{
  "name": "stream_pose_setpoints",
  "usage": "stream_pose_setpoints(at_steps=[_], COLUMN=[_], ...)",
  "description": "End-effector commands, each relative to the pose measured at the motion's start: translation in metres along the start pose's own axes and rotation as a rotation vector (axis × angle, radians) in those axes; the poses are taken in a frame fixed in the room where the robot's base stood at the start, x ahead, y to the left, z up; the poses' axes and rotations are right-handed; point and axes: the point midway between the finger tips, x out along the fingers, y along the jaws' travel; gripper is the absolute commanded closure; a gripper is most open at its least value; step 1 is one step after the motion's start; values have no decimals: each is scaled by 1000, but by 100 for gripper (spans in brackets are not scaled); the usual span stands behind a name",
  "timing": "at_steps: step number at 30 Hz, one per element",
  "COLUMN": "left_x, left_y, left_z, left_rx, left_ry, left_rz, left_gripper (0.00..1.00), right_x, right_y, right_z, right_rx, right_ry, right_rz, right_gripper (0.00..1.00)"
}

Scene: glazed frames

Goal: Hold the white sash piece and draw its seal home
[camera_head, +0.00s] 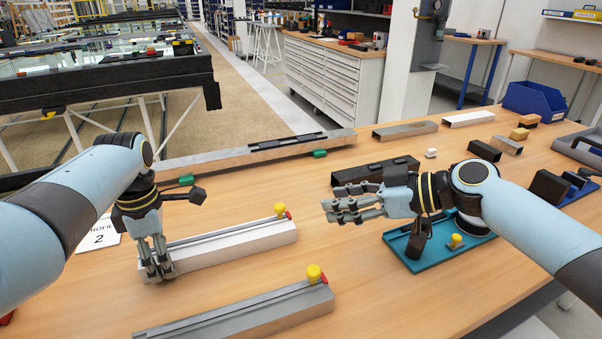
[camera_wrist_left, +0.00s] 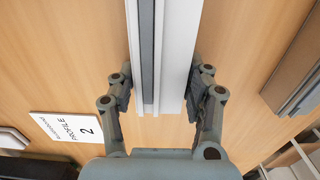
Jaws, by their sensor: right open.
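The white sash piece (camera_head: 245,242) lies on the bench, with a dark grey seal strip (camera_head: 215,238) along its top. A yellow knob (camera_head: 280,209) and a small red part stand at its right end. My left gripper (camera_head: 160,276) is down at the piece's left end. In the left wrist view its fingers (camera_wrist_left: 158,90) are on both sides of the white piece (camera_wrist_left: 178,45), closed against its edges; the seal strip (camera_wrist_left: 147,50) runs between them. My right gripper (camera_head: 335,210) is open and empty, above the bench to the right of the yellow knob.
A grey profile (camera_head: 250,311) with a yellow knob lies in front. A long metal profile (camera_head: 250,155) and a black block (camera_head: 375,172) lie behind. A teal tray (camera_head: 415,262) is under my right arm. A printed card (camera_head: 100,232) lies at left.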

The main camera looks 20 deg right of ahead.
Motion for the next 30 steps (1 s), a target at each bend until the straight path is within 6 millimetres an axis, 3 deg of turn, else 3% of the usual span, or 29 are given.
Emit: stream_pose_setpoints(at_steps=[1,5,16,30], left_x=[0,0,-8,-89], left_y=[0,0,0,0], left_z=[0,0,0,0], left_rx=[0,0,0,0], left_ry=[0,0,0,0], left_rz=[0,0,1,1], left_gripper=[41,26,26,26], right_x=[0,0,-3,-33], right_y=[0,0,0,1], right_z=[0,0,-7,-82], right_rx=[0,0,0,-3], right_ry=[0,0,1,3], right_rz=[0,0,0,1], right_gripper=[57,57,57,57])
